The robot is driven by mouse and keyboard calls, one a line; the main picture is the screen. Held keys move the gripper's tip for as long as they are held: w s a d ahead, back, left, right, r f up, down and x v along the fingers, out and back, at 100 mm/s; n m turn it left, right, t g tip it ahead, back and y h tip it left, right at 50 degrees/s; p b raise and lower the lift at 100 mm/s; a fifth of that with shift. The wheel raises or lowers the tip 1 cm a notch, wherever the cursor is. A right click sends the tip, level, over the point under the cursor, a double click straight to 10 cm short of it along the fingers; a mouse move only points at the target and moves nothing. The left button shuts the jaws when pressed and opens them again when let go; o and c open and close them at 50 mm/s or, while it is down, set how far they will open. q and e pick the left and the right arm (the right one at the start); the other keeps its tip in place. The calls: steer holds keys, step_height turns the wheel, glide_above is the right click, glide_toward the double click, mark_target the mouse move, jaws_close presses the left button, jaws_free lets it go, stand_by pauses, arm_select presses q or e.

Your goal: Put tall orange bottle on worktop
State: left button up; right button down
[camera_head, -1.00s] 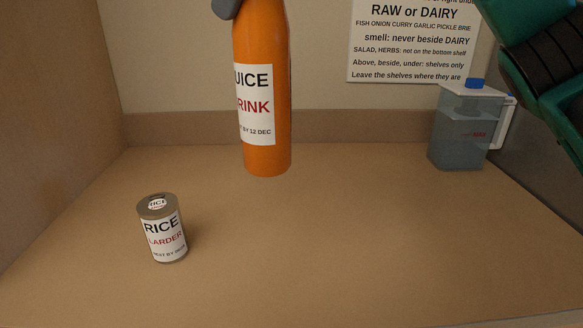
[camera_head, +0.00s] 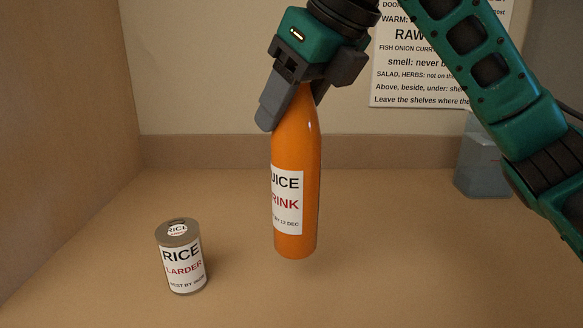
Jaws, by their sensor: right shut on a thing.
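The tall orange bottle (camera_head: 296,150) hangs upright near the middle of the view, with a white label reading juice and drink. My right gripper (camera_head: 294,100) is shut on its neck from above, and the fingers hide the bottle's top. The bottle's base appears a little above the tan worktop (camera_head: 350,290); whether it touches is hard to tell. My left gripper is not in view.
A rice can (camera_head: 181,257) stands on the worktop to the left of the bottle. A clear jug (camera_head: 482,165) stands at the back right, partly behind my right arm. A printed sign (camera_head: 420,85) is on the back wall. The front centre is clear.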

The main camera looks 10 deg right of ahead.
mark_target(290, 161)
steer(key=shift+f, duration=1.6)
step_height(290, 161, down, 4)
steer(key=shift+r+b, duration=0.1)
steer(key=shift+b, duration=0.45)
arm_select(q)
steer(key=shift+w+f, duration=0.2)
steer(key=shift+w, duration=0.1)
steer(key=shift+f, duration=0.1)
arm_select(e)
steer(key=shift+f, duration=0.2)
steer(key=shift+c, duration=1.9)
jaws_free()
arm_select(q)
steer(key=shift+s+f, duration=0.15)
